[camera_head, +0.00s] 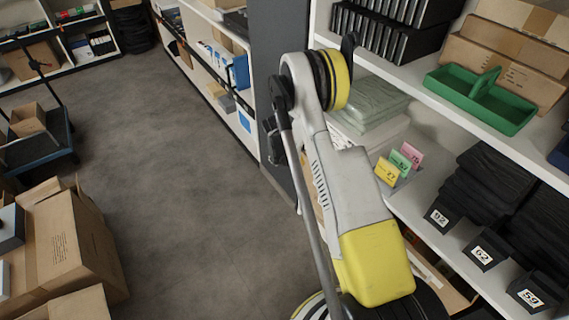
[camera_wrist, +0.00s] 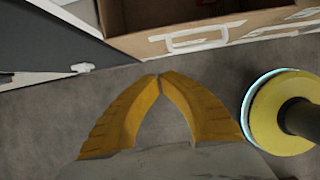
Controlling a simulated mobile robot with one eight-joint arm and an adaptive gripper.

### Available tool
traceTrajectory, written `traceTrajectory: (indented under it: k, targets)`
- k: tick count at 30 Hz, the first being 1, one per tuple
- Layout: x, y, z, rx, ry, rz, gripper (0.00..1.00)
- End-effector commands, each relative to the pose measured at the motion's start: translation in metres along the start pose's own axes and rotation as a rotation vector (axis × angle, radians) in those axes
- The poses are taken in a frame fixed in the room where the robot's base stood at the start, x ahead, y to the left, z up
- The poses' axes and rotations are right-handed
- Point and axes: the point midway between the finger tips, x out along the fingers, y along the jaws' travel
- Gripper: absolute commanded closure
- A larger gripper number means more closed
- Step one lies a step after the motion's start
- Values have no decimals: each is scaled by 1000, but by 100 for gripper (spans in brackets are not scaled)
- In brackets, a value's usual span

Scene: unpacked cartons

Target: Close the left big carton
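In the wrist view, a brown carton (camera_wrist: 215,38) stands at the top, with its dark inside showing and pale outline marks on its front. My gripper (camera_wrist: 159,76) has two yellow fingers whose tips meet, with only grey floor between them. The tips are just below the carton's front in the picture and look apart from it. In the head view, my arm hides the gripper. A big carton (camera_head: 75,245) stands at the lower left there, and brown carton parts (camera_head: 440,283) show low behind my arm. I cannot tell which one is the left big carton.
A shelf on the right holds a green tray (camera_head: 483,98), black folded stacks (camera_head: 490,190) and small coloured cards (camera_head: 400,160). A dark trolley (camera_head: 45,145) with a small box (camera_head: 28,119) stands at the left. The grey floor (camera_head: 185,190) between is clear.

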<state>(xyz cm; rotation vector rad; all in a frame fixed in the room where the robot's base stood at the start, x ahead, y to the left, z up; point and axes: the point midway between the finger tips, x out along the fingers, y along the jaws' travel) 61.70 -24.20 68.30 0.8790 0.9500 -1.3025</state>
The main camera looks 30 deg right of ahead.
Motion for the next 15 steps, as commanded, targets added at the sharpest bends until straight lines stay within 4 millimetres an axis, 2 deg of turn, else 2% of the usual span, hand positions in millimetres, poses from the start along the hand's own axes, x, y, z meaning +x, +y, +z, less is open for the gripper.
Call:
traceTrajectory:
  k: [14,15]
  targets:
    - [99,1,-3,-2,1,0,100]
    - [100,1,7,1,0,0,100]
